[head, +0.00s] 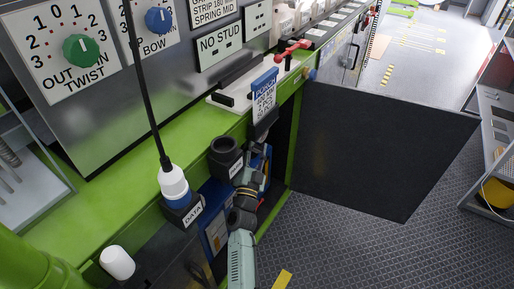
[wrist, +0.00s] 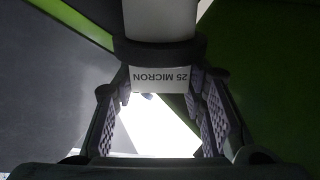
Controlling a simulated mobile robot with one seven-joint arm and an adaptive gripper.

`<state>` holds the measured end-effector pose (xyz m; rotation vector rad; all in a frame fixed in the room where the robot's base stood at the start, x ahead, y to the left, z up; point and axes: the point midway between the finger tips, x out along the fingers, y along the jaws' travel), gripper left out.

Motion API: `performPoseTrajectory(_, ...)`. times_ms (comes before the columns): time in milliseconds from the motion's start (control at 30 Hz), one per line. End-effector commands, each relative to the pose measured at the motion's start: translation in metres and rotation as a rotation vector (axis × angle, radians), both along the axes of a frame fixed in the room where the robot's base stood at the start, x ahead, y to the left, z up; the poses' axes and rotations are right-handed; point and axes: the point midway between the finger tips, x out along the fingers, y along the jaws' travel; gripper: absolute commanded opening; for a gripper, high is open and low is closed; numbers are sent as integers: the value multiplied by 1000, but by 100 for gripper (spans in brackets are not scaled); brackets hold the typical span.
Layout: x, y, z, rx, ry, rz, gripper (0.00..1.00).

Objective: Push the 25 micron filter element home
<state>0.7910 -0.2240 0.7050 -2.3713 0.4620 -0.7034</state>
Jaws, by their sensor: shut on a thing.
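The filter element, a white cylinder with an upside-down "25 MICRON" label (wrist: 162,78), is at the top middle of the wrist view. A dark ring (wrist: 158,50) goes around it, with white body showing above and below. I cannot tell how deep the element sits or whether the ring belongs to its housing. My gripper (wrist: 160,88) has its patterned pads on either side of the labelled part and is shut on it. In the head view my arm reaches up beneath the green bench edge; the element cannot be made out there.
A dark round holder (head: 224,151) projects from the green bench (head: 130,170). A blue-and-white plug (head: 174,182) hangs on a cable by a DATA label. A white cylinder (head: 117,262) is lower left. A dark panel (head: 375,145) stands right; patterned floor (head: 350,245) is open below.

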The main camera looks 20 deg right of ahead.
Motion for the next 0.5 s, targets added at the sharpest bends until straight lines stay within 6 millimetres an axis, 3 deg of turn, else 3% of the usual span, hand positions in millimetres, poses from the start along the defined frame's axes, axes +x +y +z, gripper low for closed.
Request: performPoseTrajectory(500, 8, 6, -8, 0, -2, 0, 0)
